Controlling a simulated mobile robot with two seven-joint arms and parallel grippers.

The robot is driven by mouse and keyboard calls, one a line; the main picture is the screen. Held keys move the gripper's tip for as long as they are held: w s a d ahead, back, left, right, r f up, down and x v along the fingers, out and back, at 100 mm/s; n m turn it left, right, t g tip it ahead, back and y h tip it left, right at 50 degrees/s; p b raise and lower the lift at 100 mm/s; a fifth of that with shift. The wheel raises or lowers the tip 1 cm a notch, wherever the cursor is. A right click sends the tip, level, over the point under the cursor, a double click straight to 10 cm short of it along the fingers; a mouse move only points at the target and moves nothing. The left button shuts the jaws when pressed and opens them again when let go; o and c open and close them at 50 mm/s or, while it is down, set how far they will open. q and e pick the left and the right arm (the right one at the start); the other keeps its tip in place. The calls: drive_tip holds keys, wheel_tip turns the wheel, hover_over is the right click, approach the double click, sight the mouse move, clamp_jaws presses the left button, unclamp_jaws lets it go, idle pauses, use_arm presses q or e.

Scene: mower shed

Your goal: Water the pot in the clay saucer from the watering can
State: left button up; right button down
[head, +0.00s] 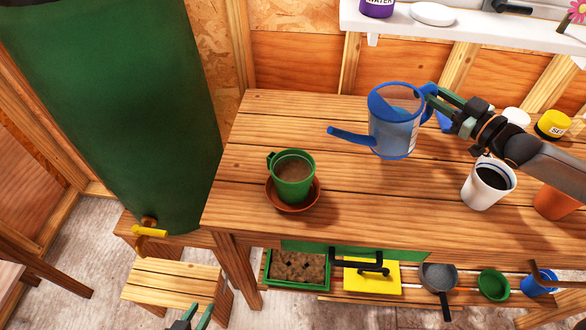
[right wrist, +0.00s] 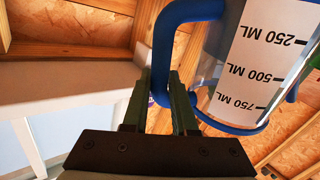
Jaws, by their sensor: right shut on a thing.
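The green pot (head: 293,186) with a side handle and brown soil stands in the clay saucer (head: 272,203) on the left of the bench. The blue see-through watering can (head: 391,138) holds some water; its spout points left toward the pot, with the tip up and right of it, apart from it. My right gripper (head: 431,97) is shut on the can's blue handle, which also shows between its fingers in the right wrist view (right wrist: 172,60). The can appears held above the bench. My left gripper (head: 194,317) is at the bottom edge, fingers apart and empty.
A white cup (head: 487,184) with dark contents and an orange pot (head: 555,203) stand at the right, near a yellow jar (head: 552,124). A large green tank (head: 120,100) stands left of the bench (head: 240,150). A lower shelf holds a soil tray (head: 297,286).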

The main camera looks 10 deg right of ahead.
sight(422, 88)
drive_tip(key=shift+a, duration=0.25)
drive_tip(key=shift+r, duration=0.2)
use_arm(q)
drive_tip(key=shift+f, duration=0.25)
drive_tip(key=shift+f+b, duration=1.15)
use_arm(e)
drive_tip(key=shift+s+a+f+n, duration=0.2)
drive_tip(key=shift+a+f+n, duration=0.2)
drive_tip(key=shift+a+n, duration=0.25)
